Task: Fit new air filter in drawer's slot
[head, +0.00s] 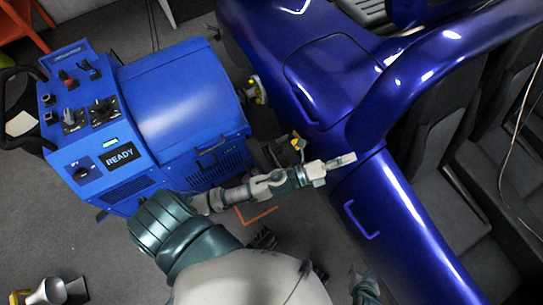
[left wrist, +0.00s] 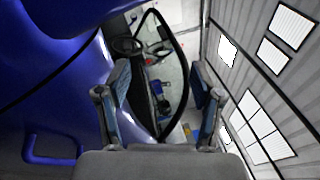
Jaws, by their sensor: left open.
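No air filter can be made out in either view. The blue dynamometer machine (head: 180,95) stands at left in the head view. A dark handle (head: 212,155) and a vent grille show on its near side; I cannot tell an open drawer or a slot there. My left gripper (head: 345,160) is stretched out to the right of the machine, close to the blue car's side. In the left wrist view its two fingers (left wrist: 160,78) are spread apart with nothing held between them. My right gripper (head: 366,285) seems to show at the bottom edge; its fingers are unclear.
The blue car (head: 400,215) fills the right side, with a door handle (head: 360,220) and dark seats (head: 440,200). A yellow hub fitting (head: 256,90) lies between machine and car. An orange floor mark (head: 258,218) is below my left arm.

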